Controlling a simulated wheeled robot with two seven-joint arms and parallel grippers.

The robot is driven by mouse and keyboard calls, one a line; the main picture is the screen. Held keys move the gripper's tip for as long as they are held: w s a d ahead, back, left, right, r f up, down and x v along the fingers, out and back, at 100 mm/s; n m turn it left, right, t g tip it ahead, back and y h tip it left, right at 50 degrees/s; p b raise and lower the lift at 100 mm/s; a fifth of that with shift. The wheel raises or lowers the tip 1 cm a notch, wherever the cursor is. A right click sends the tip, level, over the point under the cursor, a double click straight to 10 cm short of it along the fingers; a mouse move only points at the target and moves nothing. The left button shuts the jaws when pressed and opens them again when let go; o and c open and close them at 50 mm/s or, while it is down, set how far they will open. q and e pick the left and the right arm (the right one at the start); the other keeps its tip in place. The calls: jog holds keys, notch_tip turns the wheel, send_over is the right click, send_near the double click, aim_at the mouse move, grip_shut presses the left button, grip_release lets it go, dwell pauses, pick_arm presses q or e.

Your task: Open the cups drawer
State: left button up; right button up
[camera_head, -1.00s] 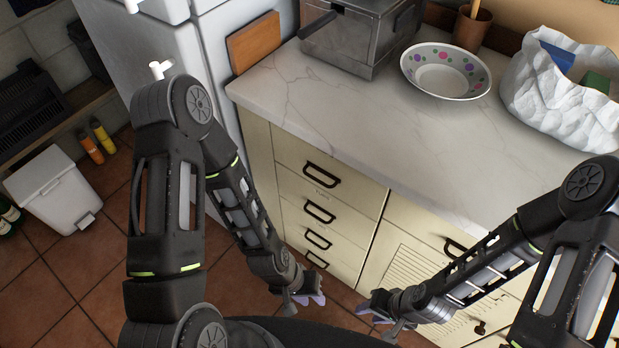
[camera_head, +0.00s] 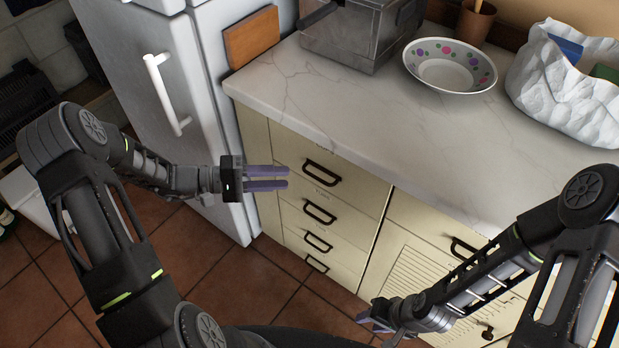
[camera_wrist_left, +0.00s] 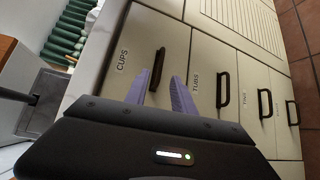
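The cups drawer (camera_head: 292,158) is the top one in a stack of cream drawers below the counter, and it is shut. It has a dark bar handle (camera_head: 321,173). In the left wrist view its label reads CUPS (camera_wrist_left: 122,60) and its handle (camera_wrist_left: 157,68) shows just beyond my fingertips. My left gripper (camera_head: 287,178) is left of that handle, with its purple fingers apart, empty and pointing at the drawer front. My right gripper (camera_head: 362,310) is low in front of the cabinet; its fingers are small and partly hidden.
Below are the TUBS drawer (camera_wrist_left: 204,75) and more drawers with similar handles. The marble counter (camera_head: 370,125) overhangs the drawers and holds a dotted bowl (camera_head: 450,66). A white fridge (camera_head: 165,60) stands left. The tiled floor (camera_head: 235,270) in front is clear.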

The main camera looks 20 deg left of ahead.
pick_arm(q)
jog(key=p+x, duration=0.1)
jog(key=x, duration=0.7)
jog(key=shift+s, duration=0.1)
grip_shut()
dwell(0.4)
dwell(1.1)
